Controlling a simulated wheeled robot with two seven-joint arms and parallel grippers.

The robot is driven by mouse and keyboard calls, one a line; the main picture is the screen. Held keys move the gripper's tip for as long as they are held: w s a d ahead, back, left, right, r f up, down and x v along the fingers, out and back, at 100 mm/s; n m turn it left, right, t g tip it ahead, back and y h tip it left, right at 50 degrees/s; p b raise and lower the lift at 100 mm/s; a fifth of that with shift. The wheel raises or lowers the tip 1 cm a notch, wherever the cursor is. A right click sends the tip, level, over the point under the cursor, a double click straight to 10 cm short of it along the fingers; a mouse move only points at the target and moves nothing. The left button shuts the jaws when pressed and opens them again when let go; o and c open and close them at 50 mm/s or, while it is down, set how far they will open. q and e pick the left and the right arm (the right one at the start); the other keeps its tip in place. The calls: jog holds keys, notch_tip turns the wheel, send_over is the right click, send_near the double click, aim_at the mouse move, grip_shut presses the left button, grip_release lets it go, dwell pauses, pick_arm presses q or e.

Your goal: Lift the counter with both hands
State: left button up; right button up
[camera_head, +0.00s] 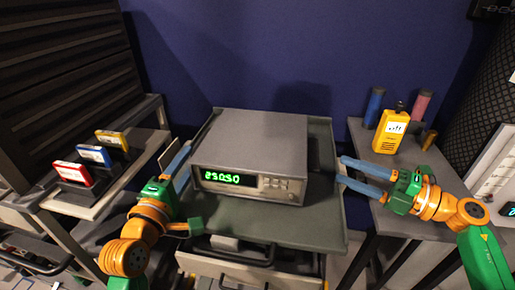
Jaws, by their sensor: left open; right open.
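The counter (252,155) is a grey box with a green lit display and buttons on its front. It rests on a grey tray-like cart top (313,222). My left gripper (178,162) is open at the counter's left side, with its blue fingers close to the front left edge; I cannot tell whether they touch it. My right gripper (342,170) is open and empty to the right of the counter, its two blue fingers pointing left. A gap shows between its fingertips and the counter's right side.
A side table on the right holds a yellow meter (390,132), a blue cylinder (374,107) and a pink cylinder (421,106). A left shelf (105,180) carries red, blue and yellow boxed items. A drawer (225,268) sits below the cart top. A dark blue wall stands behind.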

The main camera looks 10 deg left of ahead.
pick_arm(q)
jog(key=w, duration=0.6)
jog(key=shift+w, duration=0.3)
pick_arm(e)
jog(key=x, duration=0.6)
jog(key=shift+w+a, duration=0.2)
pick_arm(q)
grip_shut()
pick_arm(e)
grip_shut()
